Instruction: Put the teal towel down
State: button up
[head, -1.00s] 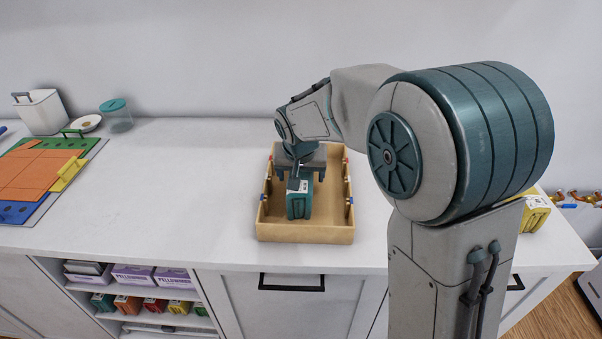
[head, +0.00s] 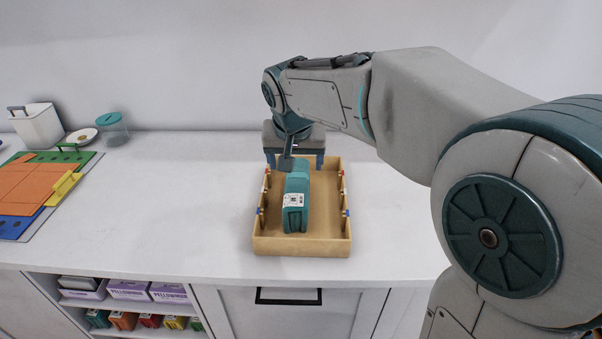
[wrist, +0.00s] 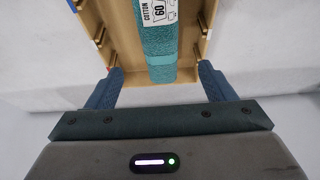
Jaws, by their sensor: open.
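The teal towel (head: 296,200), folded with a white label, lies inside a wooden tray (head: 272,246) on the white counter. In the wrist view the towel (wrist: 158,48) shows its label, and the tray (wrist: 180,96) surrounds it. My gripper (head: 294,164) is open and empty above the back end of the tray. In the wrist view its two fingers (wrist: 161,85) stand wide apart, on either side of the towel's near end and clear of it.
Small coloured clips line the tray's side walls. At the left are an orange, green and blue board (head: 30,190), a white bin (head: 38,124), a plate (head: 82,137) and a teal-lidded jar (head: 112,128). The counter around the tray is clear.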

jog(key=shift+s+r, duration=0.1)
jog(key=shift+r, duration=0.05)
jog(key=s+d+f+g, duration=0.1)
jog(key=s+d+f, duration=0.3)
jog(key=s+d, duration=0.3)
jog(key=s+d+f, duration=0.4)
jog(key=s+d, duration=0.4)
jog(key=s, duration=0.5)
jog(key=shift+s+f+g, duration=0.2)
jog(key=shift+f+g, duration=0.15)
jog(key=shift+g, duration=0.05)
jog(key=shift+c, duration=0.4)
